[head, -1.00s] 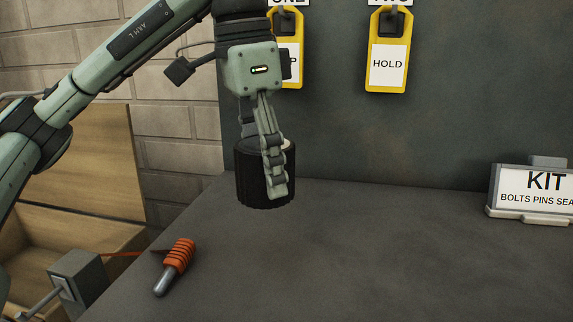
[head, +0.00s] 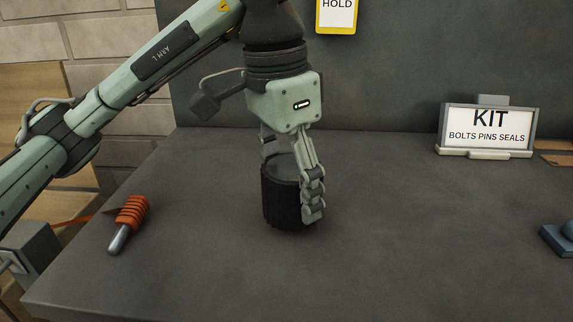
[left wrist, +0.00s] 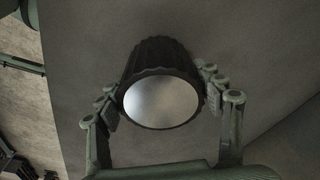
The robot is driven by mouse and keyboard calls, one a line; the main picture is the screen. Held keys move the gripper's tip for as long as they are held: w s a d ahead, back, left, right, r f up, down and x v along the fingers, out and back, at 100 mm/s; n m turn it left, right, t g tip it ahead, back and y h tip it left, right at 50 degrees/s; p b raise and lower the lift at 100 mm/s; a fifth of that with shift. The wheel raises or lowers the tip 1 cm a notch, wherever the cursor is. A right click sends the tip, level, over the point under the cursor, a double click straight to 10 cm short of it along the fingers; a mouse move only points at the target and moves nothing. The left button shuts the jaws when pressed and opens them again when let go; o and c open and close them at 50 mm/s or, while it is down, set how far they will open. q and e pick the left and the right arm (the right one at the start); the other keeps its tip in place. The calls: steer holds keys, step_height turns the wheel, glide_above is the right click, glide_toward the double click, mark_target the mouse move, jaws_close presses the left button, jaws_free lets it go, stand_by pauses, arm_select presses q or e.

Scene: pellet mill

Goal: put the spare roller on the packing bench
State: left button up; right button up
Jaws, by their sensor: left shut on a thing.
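The spare roller (head: 280,200), a black ribbed cylinder, is upright over the dark grey bench top (head: 400,240). My left gripper (head: 292,188) is shut on it from above, one finger on the near right side, the other mostly hidden behind. In the left wrist view the roller (left wrist: 160,85) shows a pale metal end face between the two fingers (left wrist: 160,107). The roller's lower end is at or very near the bench surface; I cannot tell whether it touches. My right gripper is not in view.
An orange-handled tool (head: 130,222) lies at the bench's left, beside a grey box (head: 30,255). A KIT sign (head: 487,130) stands at the back right. A blue object (head: 560,238) is at the right edge. The bench between is clear.

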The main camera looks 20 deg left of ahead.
arm_select(q)
steer(key=shift+f, duration=0.5)
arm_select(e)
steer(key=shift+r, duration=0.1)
arm_select(q)
steer(key=shift+f, duration=0.1)
steer(key=o, duration=1.9)
steer(key=shift+f, duration=0.1)
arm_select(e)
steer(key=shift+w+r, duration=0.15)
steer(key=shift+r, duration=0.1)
